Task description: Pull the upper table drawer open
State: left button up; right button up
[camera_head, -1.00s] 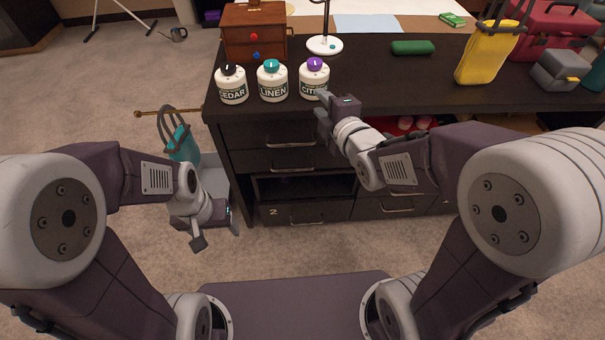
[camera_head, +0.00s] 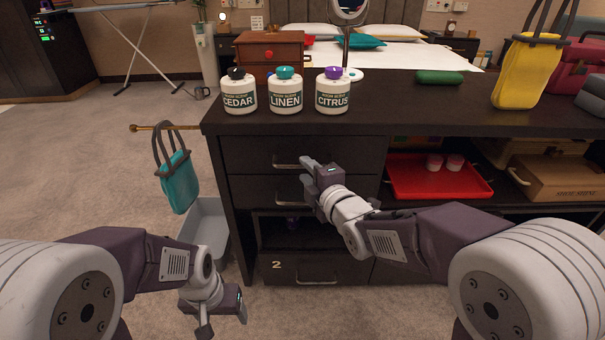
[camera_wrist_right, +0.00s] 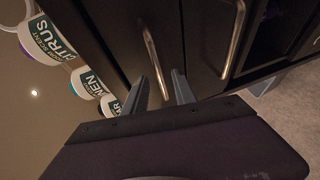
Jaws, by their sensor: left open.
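The upper table drawer (camera_head: 247,152) is a dark front under the left part of the black desk top, and it is shut. Its silver bar handle (camera_head: 289,166) is partly hidden by my right gripper (camera_head: 309,180). In the right wrist view the same handle (camera_wrist_right: 154,55) runs down towards the gap between my right gripper's two fingers (camera_wrist_right: 161,90). The fingers are apart, and I cannot tell whether they touch the handle. My left gripper (camera_head: 222,318) is open and empty, low over the floor at the left.
A second drawer handle (camera_wrist_right: 235,42) lies just below. Below that are an open dark compartment and a drawer marked 2 (camera_head: 290,267). Three scent jars (camera_head: 285,92) stand near the desk edge. A red tray (camera_head: 440,180) is on the right shelf. A teal bag (camera_head: 177,180) hangs at the left.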

aim_at(302, 167)
jog(key=b+x, duration=0.1)
jog(key=x, duration=0.2)
jog(key=shift+w+a, duration=0.1)
jog(key=shift+w, duration=0.1)
grip_shut()
jog(key=shift+f, duration=0.1)
dwell(1.2)
